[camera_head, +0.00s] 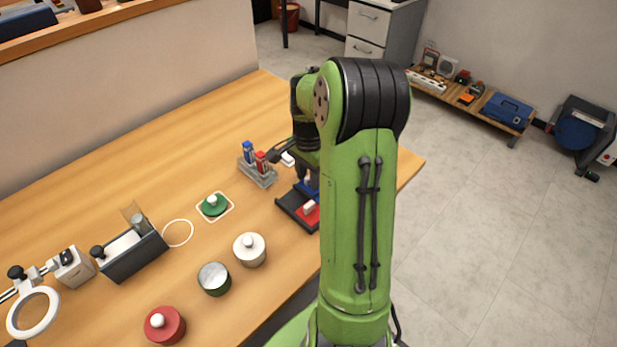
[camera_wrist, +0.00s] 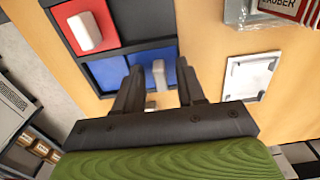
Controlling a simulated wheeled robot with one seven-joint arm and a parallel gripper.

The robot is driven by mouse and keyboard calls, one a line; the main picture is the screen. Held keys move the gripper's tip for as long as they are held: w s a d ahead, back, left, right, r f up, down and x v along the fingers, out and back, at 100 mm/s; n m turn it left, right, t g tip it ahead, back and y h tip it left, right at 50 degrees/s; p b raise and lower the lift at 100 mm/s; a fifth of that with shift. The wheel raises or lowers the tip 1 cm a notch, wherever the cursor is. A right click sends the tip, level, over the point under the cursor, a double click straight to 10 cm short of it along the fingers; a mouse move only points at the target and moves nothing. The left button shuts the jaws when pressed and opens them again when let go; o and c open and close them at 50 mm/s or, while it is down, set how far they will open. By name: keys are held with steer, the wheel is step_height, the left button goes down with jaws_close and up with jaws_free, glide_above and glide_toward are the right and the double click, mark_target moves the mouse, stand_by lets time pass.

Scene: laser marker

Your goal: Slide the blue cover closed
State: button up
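The blue cover (camera_wrist: 164,56) lies in a dark tray (camera_wrist: 145,27) in the wrist view, with an upright white handle (camera_wrist: 158,73) on it. Another blue area shows left of it across a dark line; I cannot tell whether it is the same piece. My gripper (camera_wrist: 158,68) is open, with one finger on each side of the white handle and a visible gap to each.
A red cover (camera_wrist: 101,11) with its own white handle sits beside the blue part. A white square plate (camera_wrist: 234,82) lies to the right.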

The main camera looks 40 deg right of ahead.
steer(key=shift+c, duration=0.4)
jaws_close()
steer(key=shift+s, duration=0.15)
steer(key=s, duration=0.6)
steer(key=shift+d+b, duration=0.1)
steer(key=shift+b, duration=0.25)
steer(key=shift+o, duration=0.4)
jaws_free()
steer(key=shift+s, duration=0.1)
step_height(320, 180, up, 16)
steer(key=p, duration=0.5)
steer(key=shift+f, duration=0.15)
